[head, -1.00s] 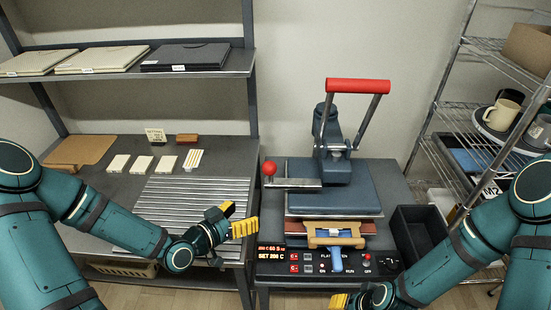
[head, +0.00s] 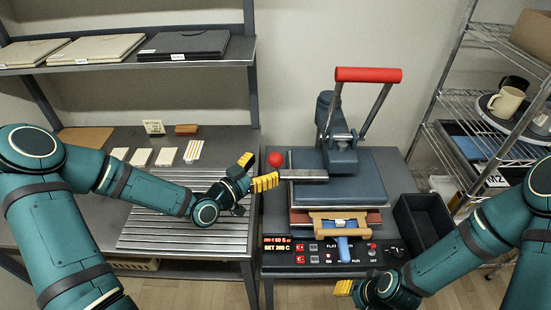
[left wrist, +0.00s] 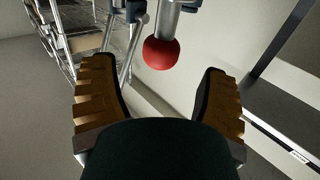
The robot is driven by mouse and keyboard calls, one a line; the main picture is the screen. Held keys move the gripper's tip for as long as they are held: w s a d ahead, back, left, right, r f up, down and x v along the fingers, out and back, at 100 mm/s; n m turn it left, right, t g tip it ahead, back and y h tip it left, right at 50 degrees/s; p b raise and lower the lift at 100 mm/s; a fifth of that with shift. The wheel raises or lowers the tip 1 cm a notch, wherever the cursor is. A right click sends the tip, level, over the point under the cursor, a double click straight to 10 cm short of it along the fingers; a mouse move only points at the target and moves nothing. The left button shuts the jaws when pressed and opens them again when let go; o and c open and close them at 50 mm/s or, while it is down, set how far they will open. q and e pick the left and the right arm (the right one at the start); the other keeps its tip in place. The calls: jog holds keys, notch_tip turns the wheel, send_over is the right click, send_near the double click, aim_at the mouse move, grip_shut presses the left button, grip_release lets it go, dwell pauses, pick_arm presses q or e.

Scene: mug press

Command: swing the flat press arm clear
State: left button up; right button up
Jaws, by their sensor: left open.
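The flat press has a blue-grey upper plate (head: 350,180) and a raised lever with a red grip (head: 368,75). Its swing arm (head: 304,174) points left and ends in a red ball knob (head: 275,159). My left gripper (head: 255,171) is open just left of the knob, close to it. In the left wrist view the red knob (left wrist: 161,53) shows beyond the two yellow fingers, between them and not gripped. My right gripper (head: 343,287) is low at the front of the press, apart from it; its opening cannot be made out.
A tool with a wooden block and blue handle (head: 342,230) sits at the press front, above the control panel (head: 330,252). A black bin (head: 424,222) stands right of the press. A ribbed metal rack (head: 170,220) lies on the left table. A wire shelf with mugs (head: 507,101) is at right.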

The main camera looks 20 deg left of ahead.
aim_at(270, 163)
pick_arm(q)
jog(key=x, duration=0.5)
